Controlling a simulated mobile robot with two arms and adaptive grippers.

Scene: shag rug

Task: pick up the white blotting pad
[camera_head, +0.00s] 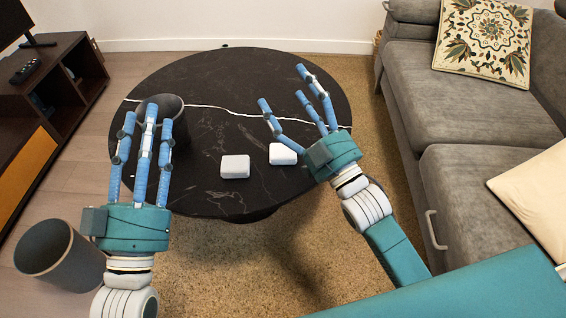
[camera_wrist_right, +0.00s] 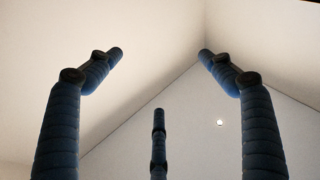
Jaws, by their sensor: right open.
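Two small white blocks with rounded edges lie on the round black table (camera_head: 215,85) in the head view. One white block (camera_head: 235,167) is left of the other white block (camera_head: 282,155); I cannot tell which is the blotting pad. My right gripper (camera_head: 285,88) is open and empty, its blue fingers spread above the table's right part, with its palm just right of the right block. In the right wrist view its fingers (camera_wrist_right: 160,60) frame only ceiling and wall. My left gripper (camera_head: 148,112) has its fingers extended and apart, empty, over the table's left edge.
A dark cup-like container (camera_head: 172,104) stands on the table, partly hidden behind my left fingers. A grey bin (camera_head: 60,255) is on the floor at lower left. A grey sofa (camera_head: 425,90) with cushions borders the right; a dark wood cabinet (camera_head: 50,110) with a remote stands left.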

